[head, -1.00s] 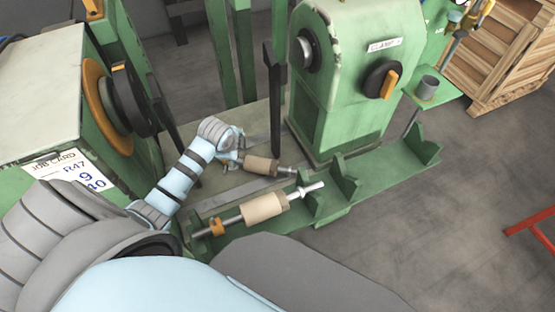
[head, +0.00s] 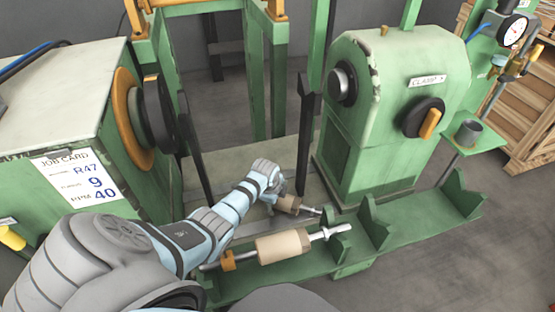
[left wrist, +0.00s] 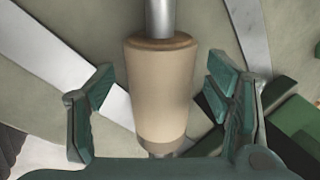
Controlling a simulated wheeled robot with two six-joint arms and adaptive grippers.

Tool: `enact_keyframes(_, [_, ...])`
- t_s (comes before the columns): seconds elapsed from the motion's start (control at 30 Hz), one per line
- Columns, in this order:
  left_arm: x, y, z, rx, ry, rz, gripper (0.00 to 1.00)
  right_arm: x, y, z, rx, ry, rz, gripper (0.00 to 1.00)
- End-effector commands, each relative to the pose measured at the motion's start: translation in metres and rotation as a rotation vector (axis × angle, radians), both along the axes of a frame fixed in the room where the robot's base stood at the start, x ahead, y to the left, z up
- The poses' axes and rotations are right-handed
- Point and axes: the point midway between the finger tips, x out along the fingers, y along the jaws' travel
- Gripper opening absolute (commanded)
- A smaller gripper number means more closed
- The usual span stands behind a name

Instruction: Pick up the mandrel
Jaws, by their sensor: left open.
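A mandrel with a tan wound body and a steel shaft (head: 288,204) is over the machine bed in the head view. It fills the middle of the left wrist view (left wrist: 160,95), its shaft pointing up the picture. My left gripper (head: 278,197) is at this mandrel, partly hidden by my own wrist. In the left wrist view its teal fingers (left wrist: 160,72) are open, one on each side of the tan body, with gaps on both sides. A second, larger mandrel (head: 283,246) with an orange collar lies across the green cradle in front. My right gripper is not in view.
A green headstock with a dark faceplate (head: 158,112) stands left, bearing a job card (head: 78,179). A green tailstock (head: 385,120) stands right. A dark upright bar (head: 304,140) rises behind the mandrel. The notched green rail (head: 410,222) runs along the front.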

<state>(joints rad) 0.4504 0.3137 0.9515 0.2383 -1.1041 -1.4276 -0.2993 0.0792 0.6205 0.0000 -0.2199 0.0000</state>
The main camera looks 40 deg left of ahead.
Motion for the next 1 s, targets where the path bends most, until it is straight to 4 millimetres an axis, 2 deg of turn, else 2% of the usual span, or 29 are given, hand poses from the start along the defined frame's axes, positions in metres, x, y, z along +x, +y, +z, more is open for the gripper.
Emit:
enact_keyframes(0.07, [0.000,0.000,0.002,0.000,0.000,0.000,0.71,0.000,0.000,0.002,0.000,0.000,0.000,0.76])
enact_keyframes(0.5, [0.000,0.000,0.002,0.001,0.000,0.000,0.00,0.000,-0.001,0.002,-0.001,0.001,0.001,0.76])
enact_keyframes(0.83, [0.001,0.000,0.007,0.001,-0.004,0.000,0.00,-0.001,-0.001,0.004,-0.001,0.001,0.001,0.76])
enact_keyframes(0.93, [0.001,0.001,0.018,0.001,-0.004,0.000,0.00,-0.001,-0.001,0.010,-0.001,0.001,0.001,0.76])
enact_keyframes(1.0, [0.001,0.001,0.033,0.002,-0.005,-0.001,0.00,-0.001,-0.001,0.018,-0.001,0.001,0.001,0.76])
